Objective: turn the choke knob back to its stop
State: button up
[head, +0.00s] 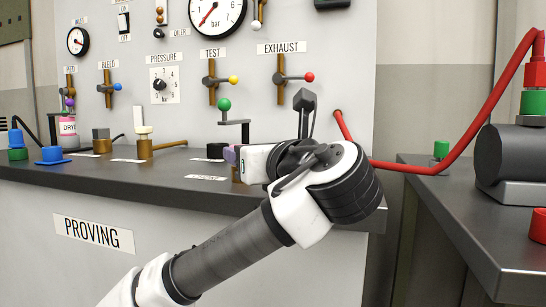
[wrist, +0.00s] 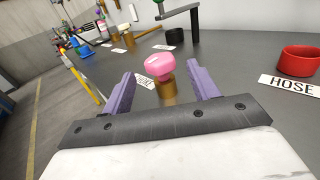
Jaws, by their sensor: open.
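The choke knob (wrist: 160,67) is pink with a small pale mark on top, on a brass stem (wrist: 167,88) standing on the dark bench. A label, partly hidden, lies beside it on the left. My gripper (wrist: 161,73) is open, its two purple fingers on either side of the knob and stem. A gap shows on both sides, and the knob seems just beyond the fingertips, apart from them. In the head view my gripper (head: 232,157) is low over the bench top near its right end, and I cannot make out the knob there.
A red ring (wrist: 299,61) with a HOSE label (wrist: 289,85) lies to the right in the wrist view. A black crank-like handle (wrist: 179,14) stands behind the knob. In the head view, the panel with TEST and EXHAUST valves (head: 280,78) rises behind, and a red hose (head: 440,160) runs right.

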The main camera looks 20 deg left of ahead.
jog(key=shift+v, duration=0.9)
jog(key=v, duration=0.6)
jog(key=shift+b, duration=0.35)
jog(key=shift+s+d, duration=0.1)
